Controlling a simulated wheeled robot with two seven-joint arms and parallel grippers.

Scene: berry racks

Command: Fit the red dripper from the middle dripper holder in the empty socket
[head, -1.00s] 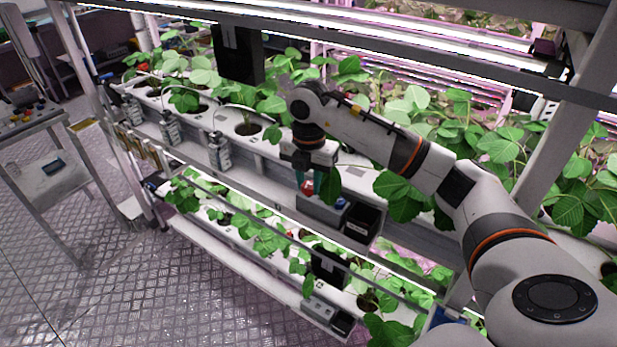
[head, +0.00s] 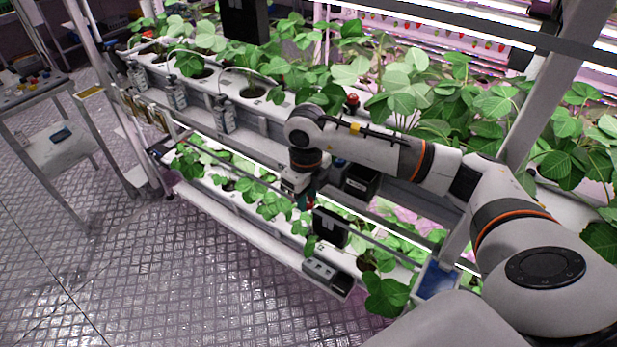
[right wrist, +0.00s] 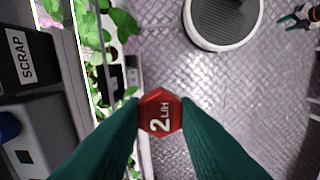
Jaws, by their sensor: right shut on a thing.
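My right gripper (head: 303,201) is below the upper shelf, in front of the lower rack in the head view. Its dark green fingers are shut on the red dripper (right wrist: 160,112), a hexagonal cap marked "2 L/H" in the right wrist view. The dripper is clear of the upper dripper holder (right wrist: 45,145), which shows at the wrist view's lower left with a blue dripper (right wrist: 8,126). The arm mostly hides that holder in the head view. A small green-fingered thing (right wrist: 294,21) looks like my left gripper; its opening is unclear. I cannot tell which socket is empty.
A black SCRAP bin (head: 360,182) stands beside the upper holder. On the lower rack are a grey holder (head: 320,270), a black box (head: 329,228) and leafy plants (head: 272,205). A red-topped part (head: 352,103) stands among the upper plants.

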